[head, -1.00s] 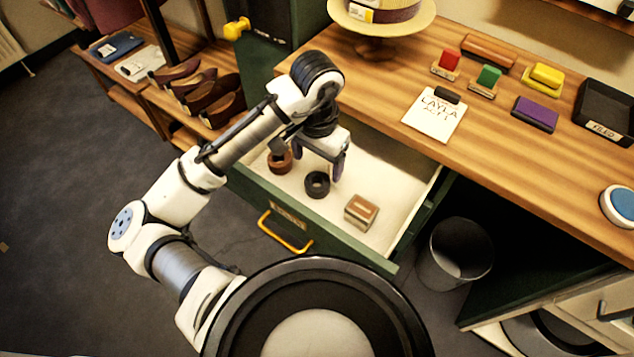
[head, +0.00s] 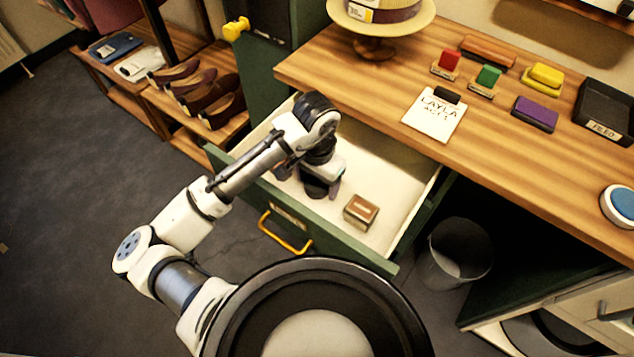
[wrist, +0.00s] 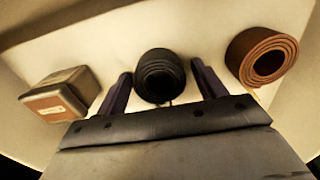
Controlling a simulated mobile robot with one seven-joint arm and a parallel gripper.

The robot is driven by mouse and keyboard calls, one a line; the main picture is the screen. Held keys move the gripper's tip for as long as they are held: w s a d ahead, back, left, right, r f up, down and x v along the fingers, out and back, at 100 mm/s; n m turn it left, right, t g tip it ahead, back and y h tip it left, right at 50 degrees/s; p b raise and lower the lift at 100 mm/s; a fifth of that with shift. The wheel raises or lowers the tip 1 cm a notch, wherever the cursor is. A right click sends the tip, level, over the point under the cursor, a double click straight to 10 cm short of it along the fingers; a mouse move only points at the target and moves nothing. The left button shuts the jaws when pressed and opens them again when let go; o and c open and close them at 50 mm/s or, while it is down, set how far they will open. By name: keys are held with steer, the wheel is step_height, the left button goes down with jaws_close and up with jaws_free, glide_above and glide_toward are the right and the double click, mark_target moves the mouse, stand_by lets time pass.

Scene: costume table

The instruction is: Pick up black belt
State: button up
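The black belt (wrist: 158,75) is a rolled coil on the pale floor of the open drawer. In the wrist view it lies between the two fingers of my gripper (wrist: 160,82), with a visible gap to the right finger and a narrower one to the left. My gripper is open and reaches down into the drawer; it also shows in the head view (head: 318,192), where the hand largely hides the black belt. A brown rolled belt (wrist: 264,58) lies right of the gripper in the wrist view.
A small brown-and-metal box (head: 361,211) sits in the drawer, left of the gripper in the wrist view (wrist: 60,95). The green drawer front (head: 330,240) and side walls surround the hand. The wooden tabletop (head: 390,85) overhangs behind. A bin (head: 458,255) stands right of the drawer.

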steer(key=c, duration=0.9)
steer(key=shift+r, duration=0.1)
